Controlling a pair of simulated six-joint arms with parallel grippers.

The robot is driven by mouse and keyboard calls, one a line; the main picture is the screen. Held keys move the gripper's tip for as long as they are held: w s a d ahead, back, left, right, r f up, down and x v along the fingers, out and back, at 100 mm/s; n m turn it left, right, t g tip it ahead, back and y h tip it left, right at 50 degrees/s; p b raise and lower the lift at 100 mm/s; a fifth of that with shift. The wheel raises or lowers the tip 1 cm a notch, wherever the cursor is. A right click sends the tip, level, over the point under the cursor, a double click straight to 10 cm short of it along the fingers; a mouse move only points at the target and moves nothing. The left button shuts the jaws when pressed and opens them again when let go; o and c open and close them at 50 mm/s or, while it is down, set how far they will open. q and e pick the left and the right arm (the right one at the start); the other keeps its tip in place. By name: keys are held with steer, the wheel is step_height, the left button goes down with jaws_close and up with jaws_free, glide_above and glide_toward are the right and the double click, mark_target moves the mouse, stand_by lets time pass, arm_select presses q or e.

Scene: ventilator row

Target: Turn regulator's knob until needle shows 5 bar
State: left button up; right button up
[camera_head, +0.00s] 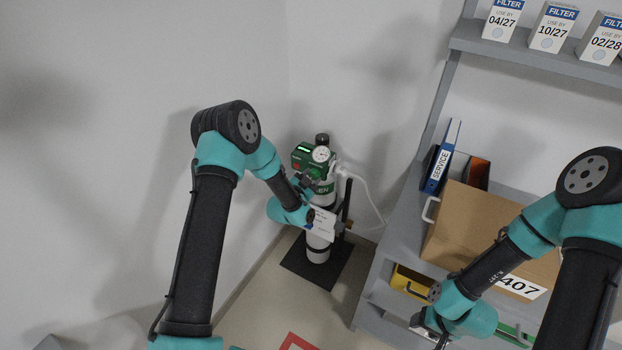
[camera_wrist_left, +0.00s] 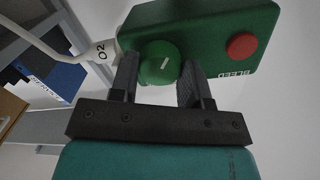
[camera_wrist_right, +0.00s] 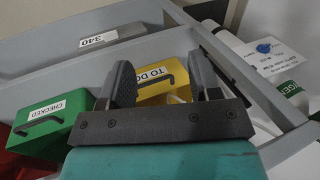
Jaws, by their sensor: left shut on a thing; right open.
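The regulator is a green box (camera_head: 301,157) with a white round gauge (camera_head: 321,154), on top of the gas cylinder (camera_head: 318,241). The gauge's needle is too small to read. In the left wrist view the regulator (camera_wrist_left: 205,25) shows its round green knob (camera_wrist_left: 160,62), with a short white mark slanting on it. My left gripper (camera_wrist_left: 162,78) is shut on this knob, one finger on each side. In the head view its fingers are partly hidden behind my wrist. My right gripper (camera_wrist_right: 165,82) is open and empty, in front of the shelf's lower drawers.
A red button (camera_wrist_left: 242,46) marked BLEED sits beside the knob. A white hose (camera_head: 368,190) runs from the regulator toward the shelf. The shelf holds a cardboard box (camera_head: 465,228), a blue binder (camera_head: 440,165) and filter boxes (camera_head: 552,27). Yellow (camera_wrist_right: 165,77) and green (camera_wrist_right: 45,125) drawers face my right gripper.

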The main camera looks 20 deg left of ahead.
arm_select(q)
steer(key=o, duration=0.9)
steer(key=v, duration=1.7)
steer(key=shift+s, duration=0.25)
